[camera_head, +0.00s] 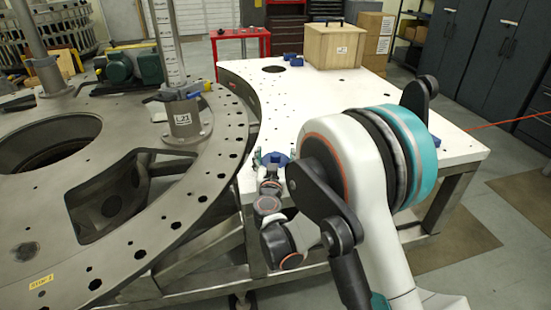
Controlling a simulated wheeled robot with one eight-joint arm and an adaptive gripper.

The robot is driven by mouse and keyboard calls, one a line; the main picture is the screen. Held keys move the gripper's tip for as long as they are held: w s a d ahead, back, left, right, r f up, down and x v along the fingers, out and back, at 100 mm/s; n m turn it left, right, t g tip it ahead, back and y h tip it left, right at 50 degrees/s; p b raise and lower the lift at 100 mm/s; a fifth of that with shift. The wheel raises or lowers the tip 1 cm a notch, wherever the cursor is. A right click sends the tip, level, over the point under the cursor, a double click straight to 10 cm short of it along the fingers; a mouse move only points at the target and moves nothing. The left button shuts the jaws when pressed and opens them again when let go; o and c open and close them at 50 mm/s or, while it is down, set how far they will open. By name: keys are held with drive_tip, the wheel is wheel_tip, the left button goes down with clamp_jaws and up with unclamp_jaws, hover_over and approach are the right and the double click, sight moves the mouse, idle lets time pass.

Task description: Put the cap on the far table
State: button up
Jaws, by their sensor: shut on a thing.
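My gripper (273,161) is at the near left edge of the white table (320,100), its fingers pointing away from the camera. It is shut on a small blue piece (275,157), which appears to be the cap. Whether the piece touches the tabletop is unclear. The white table curves around the turret plate (215,150). A small red table (240,34) stands farther back. The frame does not make clear which one is the far table.
A wooden crate (334,46) and blue pieces (291,58) stand at the white table's back. A post (184,118) rises from the turret plate, with a green motor (119,68) behind. The white table's middle is clear.

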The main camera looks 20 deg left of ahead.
drive_tip(key=o, duration=1.2)
drive_tip(key=shift+f, duration=0.1)
drive_tip(key=shift+r, duration=0.2)
drive_tip(key=v, duration=1.2)
